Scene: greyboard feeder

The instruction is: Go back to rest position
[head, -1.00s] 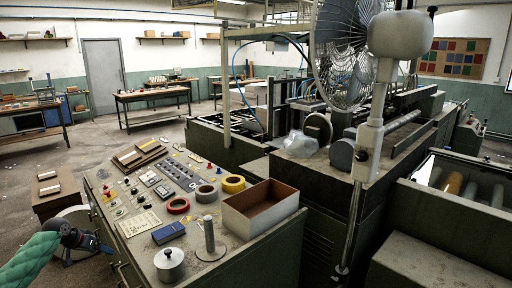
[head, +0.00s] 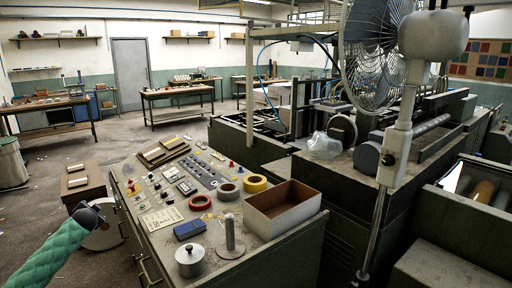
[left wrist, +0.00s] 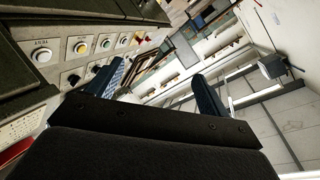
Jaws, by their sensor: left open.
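My left arm in its green sleeve (head: 52,252) comes in from the lower left of the head view. Its dark wrist end (head: 90,214) is beside the left side of the control console (head: 262,262), apart from it as far as I can tell. The fingers are hard to make out there. In the left wrist view my left gripper (left wrist: 158,90) shows two dark fingers spread wide with nothing between them. Console buttons show beyond it at upper left. My right gripper is in neither view.
The console top holds an open box (head: 285,209), tape rolls (head: 255,183), a blue pack (head: 189,228) and a metal pot (head: 190,261). A fan (head: 378,50) on a stand rises at right before the machine. A low wooden stand (head: 82,184) is left of the console.

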